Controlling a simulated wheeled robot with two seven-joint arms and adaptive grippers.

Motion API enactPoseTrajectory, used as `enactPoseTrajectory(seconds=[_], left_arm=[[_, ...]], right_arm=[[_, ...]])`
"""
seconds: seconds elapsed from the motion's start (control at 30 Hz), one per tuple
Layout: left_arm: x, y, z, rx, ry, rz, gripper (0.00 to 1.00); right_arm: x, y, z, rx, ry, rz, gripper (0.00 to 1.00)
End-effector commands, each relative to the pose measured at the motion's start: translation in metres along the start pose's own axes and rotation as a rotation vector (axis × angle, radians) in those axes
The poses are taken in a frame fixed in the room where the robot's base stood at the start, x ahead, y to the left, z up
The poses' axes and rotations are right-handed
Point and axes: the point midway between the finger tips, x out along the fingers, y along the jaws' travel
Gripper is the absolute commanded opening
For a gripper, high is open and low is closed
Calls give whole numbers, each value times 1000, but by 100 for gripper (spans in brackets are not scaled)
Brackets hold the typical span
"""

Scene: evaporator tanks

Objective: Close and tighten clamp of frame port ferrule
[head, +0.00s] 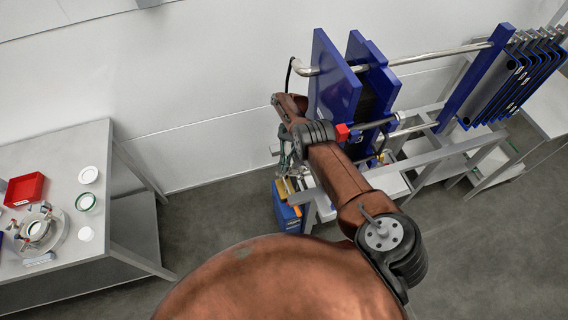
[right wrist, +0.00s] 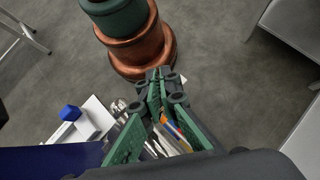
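The blue plate frame (head: 333,80) stands at the upper middle of the head view, with steel pipes and fittings (head: 385,122) on its right side. The frame port ferrule and its clamp cannot be made out for sure; my right arm covers part of this area. My right gripper (head: 286,160) is low at the left side of the frame, pointing down. In the right wrist view its green fingers (right wrist: 158,78) converge and their tips look together, with no held object visible between them. My left gripper is not in view.
A blue box (head: 286,212) with yellow items is below the right gripper. At left, a grey table (head: 60,150) bears a red tray (head: 24,189), white discs and a round fitting with clamps. Open floor lies between table and frame.

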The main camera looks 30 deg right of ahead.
Motion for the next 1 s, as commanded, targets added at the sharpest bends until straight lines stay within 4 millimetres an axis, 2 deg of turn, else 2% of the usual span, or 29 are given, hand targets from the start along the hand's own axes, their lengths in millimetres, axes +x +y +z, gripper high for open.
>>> enactPoseTrajectory(seconds=[0.03, 0.3, 0.87, 0.9, 1.0], left_arm=[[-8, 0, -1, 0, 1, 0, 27], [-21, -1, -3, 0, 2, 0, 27], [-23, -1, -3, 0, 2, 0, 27], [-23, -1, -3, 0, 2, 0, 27], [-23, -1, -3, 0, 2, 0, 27]], right_arm=[[1, 2, 3, 22, -7, -15, 0], [2, 2, 2, 91, -6, -84, 0], [3, 1, 0, 107, -3, -101, 0], [3, 1, 0, 107, -3, -101, 5], [2, 1, 0, 106, -2, -102, 10]])
